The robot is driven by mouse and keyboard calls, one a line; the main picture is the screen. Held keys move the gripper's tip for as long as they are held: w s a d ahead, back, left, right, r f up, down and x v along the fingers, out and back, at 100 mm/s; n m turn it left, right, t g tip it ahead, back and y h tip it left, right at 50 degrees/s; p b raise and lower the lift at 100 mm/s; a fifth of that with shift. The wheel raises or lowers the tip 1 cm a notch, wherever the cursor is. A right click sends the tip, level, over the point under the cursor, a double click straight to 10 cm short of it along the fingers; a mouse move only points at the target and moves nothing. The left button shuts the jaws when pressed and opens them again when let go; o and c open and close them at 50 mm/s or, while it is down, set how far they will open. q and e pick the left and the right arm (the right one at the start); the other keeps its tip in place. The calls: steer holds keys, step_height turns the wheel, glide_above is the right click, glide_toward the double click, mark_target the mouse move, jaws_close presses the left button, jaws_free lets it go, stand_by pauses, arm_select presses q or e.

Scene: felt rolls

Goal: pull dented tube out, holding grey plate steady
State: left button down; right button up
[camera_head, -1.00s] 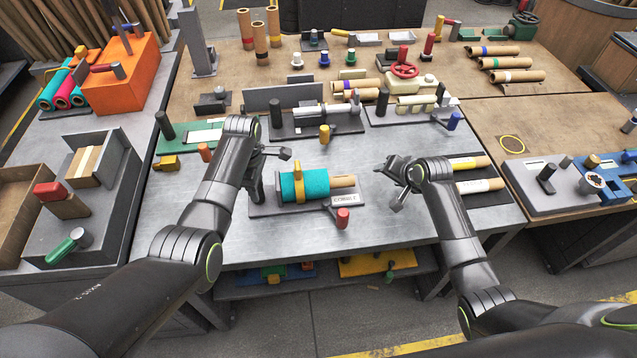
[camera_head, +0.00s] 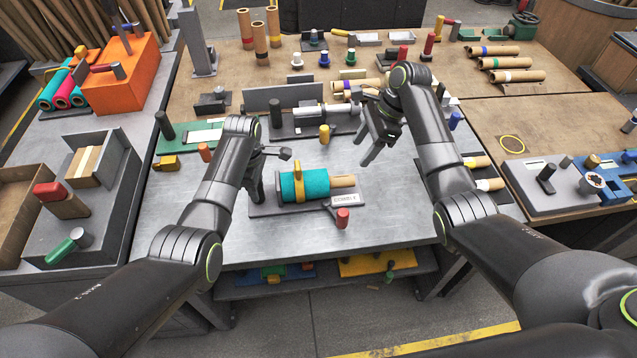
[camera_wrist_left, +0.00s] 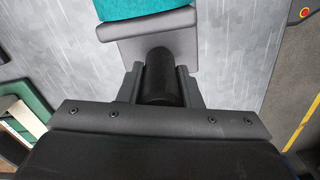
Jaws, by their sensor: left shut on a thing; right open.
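The grey plate (camera_head: 268,209) lies on the metal table and bears a teal felt roll (camera_head: 313,184) under a yellow strap (camera_head: 299,185). A brown cardboard tube (camera_head: 344,182) sticks out of the roll's right end; a dent cannot be made out. My left gripper (camera_head: 257,192) is at the plate's left end. In the left wrist view its fingers (camera_wrist_left: 160,84) are shut on a black upright grip (camera_wrist_left: 160,72) beside the plate's edge (camera_wrist_left: 158,28). My right gripper (camera_head: 363,150) is open and empty, above and to the right of the tube, fingers pointing down-left.
A red knob (camera_head: 342,216) stands at the plate's front right. A yellow peg (camera_head: 324,134) stands behind the plate. Fixtures line the table's back. More tubes (camera_head: 488,184) lie at the right, partly hidden by my right arm. The table's front right is clear.

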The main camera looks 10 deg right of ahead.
mark_target(351, 176)
steer(key=x, duration=1.1)
steer(key=shift+a+f, duration=0.2)
steer(key=shift+f, duration=0.15)
steer(key=shift+c, duration=0.5)
jaws_close()
steer(key=shift+d, duration=1.1)
arm_select(q)
steer(key=shift+f, duration=0.1)
arm_select(e)
steer(key=shift+d, duration=5.95)
steer(key=shift+r, duration=0.1)
step_height(351, 176, up, 8)
steer(key=shift+r, duration=0.2)
